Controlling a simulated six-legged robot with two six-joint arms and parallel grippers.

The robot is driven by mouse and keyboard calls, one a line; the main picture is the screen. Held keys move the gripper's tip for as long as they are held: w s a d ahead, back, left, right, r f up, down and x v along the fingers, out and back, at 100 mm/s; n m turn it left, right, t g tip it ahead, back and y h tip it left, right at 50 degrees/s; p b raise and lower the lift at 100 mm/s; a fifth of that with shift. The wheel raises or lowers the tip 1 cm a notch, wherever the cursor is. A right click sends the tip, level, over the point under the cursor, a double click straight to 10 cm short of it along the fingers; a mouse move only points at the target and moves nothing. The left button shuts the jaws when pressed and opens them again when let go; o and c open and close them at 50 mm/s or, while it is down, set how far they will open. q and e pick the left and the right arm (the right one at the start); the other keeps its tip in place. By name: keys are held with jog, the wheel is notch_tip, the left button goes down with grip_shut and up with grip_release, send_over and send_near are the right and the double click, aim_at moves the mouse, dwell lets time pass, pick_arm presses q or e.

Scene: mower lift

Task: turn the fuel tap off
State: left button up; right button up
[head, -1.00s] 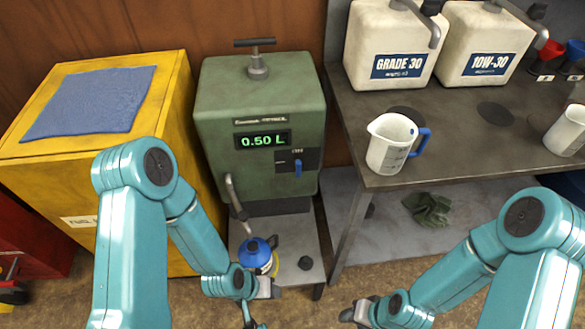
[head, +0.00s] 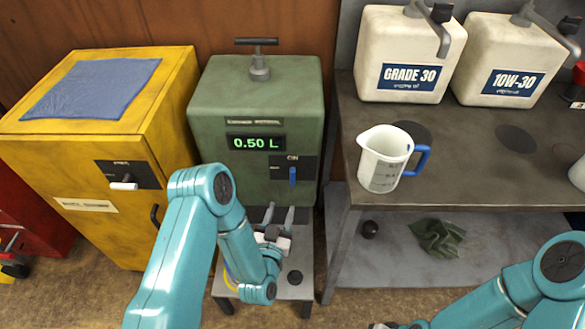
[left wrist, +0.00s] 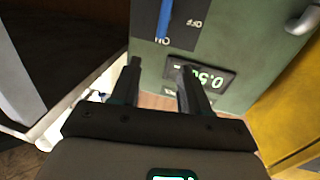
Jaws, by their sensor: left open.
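The blue tap lever (head: 293,177) is on a dark plate on the green dispenser's (head: 225,165) front. It stands upright, in line with the ON mark; OFF is to its side. The lever also shows in the left wrist view (left wrist: 165,18), upside down. My left gripper (head: 278,214) is open and empty, below the lever in the head view, fingers pointing up toward the dispenser. In the left wrist view its fingertips (left wrist: 161,67) are apart, short of the lever. My right gripper (head: 384,325) is cut off at the bottom edge; its jaws are unclear.
A yellow cabinet (head: 90,225) with a white-handled lever (head: 123,185) stands left. A grey bench (head: 450,165) on the right holds a measuring jug (head: 380,170) and white canisters (head: 395,40). A low stand (head: 303,291) is under my left gripper. Its can is mostly hidden.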

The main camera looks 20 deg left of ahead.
aim_at(292, 174)
pick_arm(q)
jog(key=w, duration=0.4)
jog(key=w+a, duration=0.1)
jog(key=w, duration=0.8)
jog(key=shift+w+a, duration=0.2)
jog(key=shift+w, duration=0.15)
grip_shut()
